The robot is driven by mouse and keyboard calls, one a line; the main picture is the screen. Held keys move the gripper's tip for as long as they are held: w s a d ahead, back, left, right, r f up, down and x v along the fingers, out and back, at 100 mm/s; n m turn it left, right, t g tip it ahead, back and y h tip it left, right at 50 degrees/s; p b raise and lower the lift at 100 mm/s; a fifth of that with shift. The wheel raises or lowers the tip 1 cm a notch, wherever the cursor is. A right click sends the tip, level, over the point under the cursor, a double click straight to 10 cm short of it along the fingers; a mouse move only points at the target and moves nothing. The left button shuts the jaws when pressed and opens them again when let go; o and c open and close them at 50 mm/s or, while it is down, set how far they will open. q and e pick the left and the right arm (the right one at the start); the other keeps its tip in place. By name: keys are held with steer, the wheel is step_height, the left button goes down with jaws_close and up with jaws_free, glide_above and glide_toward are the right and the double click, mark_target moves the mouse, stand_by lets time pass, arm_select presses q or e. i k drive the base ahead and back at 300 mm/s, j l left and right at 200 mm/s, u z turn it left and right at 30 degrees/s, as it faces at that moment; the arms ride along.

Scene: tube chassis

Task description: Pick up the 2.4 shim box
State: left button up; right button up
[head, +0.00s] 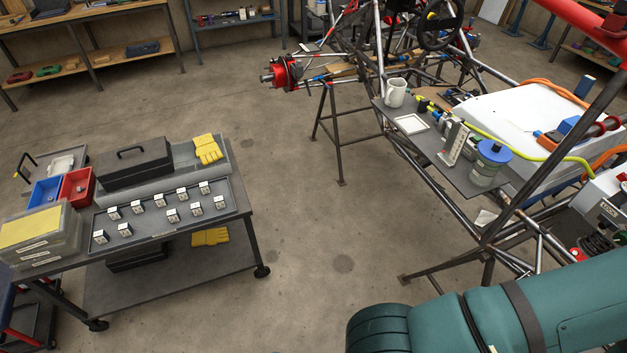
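Several small white shim boxes stand in loose rows on a dark grey tray (150,226) on top of a wheeled cart at the left. One shim box (172,215) is near the tray's middle, another shim box (204,187) at its far right, and another shim box (101,237) at its near left. They have dark markings, but these are too small to read, so I cannot tell which box is 2.4. Neither of my grippers shows. A teal arm link of mine fills the lower right corner, well away from the cart.
Behind the tray are a black toolbox (135,163) and yellow gloves (207,149). Red bin (77,185), blue bin (45,192) and clear organiser cases (42,238) crowd the cart's left. Open floor (300,250) separates the cart from the tube chassis (460,205).

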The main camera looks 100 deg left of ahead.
mark_target(174, 216)
steer(key=k+l+u, duration=0.2)
steer(key=u, duration=0.15)
steer(key=k+l+u, duration=0.1)
steer(key=u, duration=0.7)
steer(key=i+u, duration=0.1)
steer(key=u, duration=0.9)
steer(key=i+u, duration=0.1)
steer(key=u, duration=0.45)
steer(key=l+u, duration=0.1)
steer(key=u, duration=0.4)
steer(key=l+u, duration=0.1)
steer(key=u, duration=0.9)
steer(key=l+u, duration=0.15)
steer(key=u, duration=0.35)
steer(key=i+j+z, duration=0.1)
steer(key=i+z, duration=0.3)
steer(key=i, duration=0.95)
